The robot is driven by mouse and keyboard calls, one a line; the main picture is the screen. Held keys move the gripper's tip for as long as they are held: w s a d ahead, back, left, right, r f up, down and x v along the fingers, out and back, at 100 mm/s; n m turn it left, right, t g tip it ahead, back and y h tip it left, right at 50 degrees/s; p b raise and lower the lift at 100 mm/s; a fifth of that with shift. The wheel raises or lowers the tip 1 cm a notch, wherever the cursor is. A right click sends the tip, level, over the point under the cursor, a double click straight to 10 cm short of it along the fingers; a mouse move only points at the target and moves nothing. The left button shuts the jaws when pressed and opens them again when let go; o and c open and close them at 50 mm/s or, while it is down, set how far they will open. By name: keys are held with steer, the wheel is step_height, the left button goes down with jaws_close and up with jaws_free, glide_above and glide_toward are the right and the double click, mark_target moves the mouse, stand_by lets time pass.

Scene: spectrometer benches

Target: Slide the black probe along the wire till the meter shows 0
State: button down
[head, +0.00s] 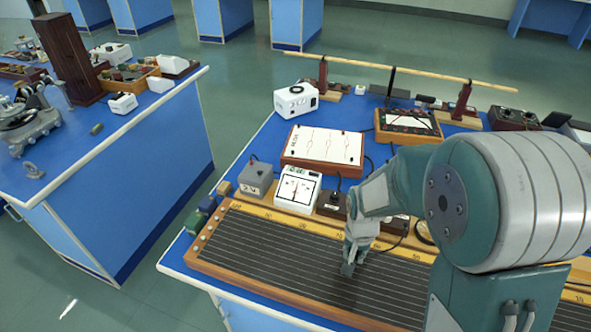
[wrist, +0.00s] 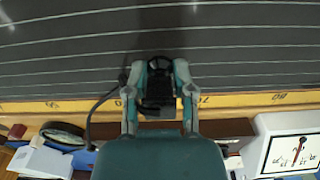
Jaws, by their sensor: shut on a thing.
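My gripper (head: 352,255) is shut on the black probe (head: 347,269), which is held over the dark wire board. In the wrist view my gripper (wrist: 158,85) has the black probe (wrist: 158,92) between its fingers, beside the yellow scale near the mark 70. A dark cable runs from it to the left. Several pale parallel wires (head: 290,247) run along the board. I cannot tell whether the probe's tip touches a wire. The white meter (head: 297,188) stands behind the board, left of my gripper. It also shows in the wrist view (wrist: 262,130); its exact reading is too small to tell.
The board's wooden frame (head: 200,262) lies at the bench's front. Behind it are a grey box (head: 256,178), a white-topped panel (head: 322,147) and a white device (head: 295,98). A long rod (head: 400,70) on stands spans the back. Another blue bench (head: 100,160) is left across an aisle.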

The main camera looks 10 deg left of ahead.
steer(key=shift+s+d+f, duration=0.1)
steer(key=shift+s+f, duration=0.15)
stand_by(0.4)
steer(key=shift+c, duration=1.9)
jaws_free()
steer(key=shift+w, duration=0.15)
steer(key=shift+w+r, duration=0.1)
steer(key=shift+r, duration=0.25)
step_height(320, 180, up, 11)
steer(key=shift+r, duration=0.2)
steer(key=s+d+r+n+t, duration=0.1)
steer(key=s+d+r+t, duration=0.1)
steer(key=s+d+r, duration=0.2)
steer(key=s+d+r+n+t, duration=0.1)
steer(key=s+d+r+t, duration=0.2)
steer(key=s+r, duration=0.5)
steer(key=s+d, duration=0.1)
steer(key=s, duration=0.2)
steer(key=shift+s, duration=0.4)
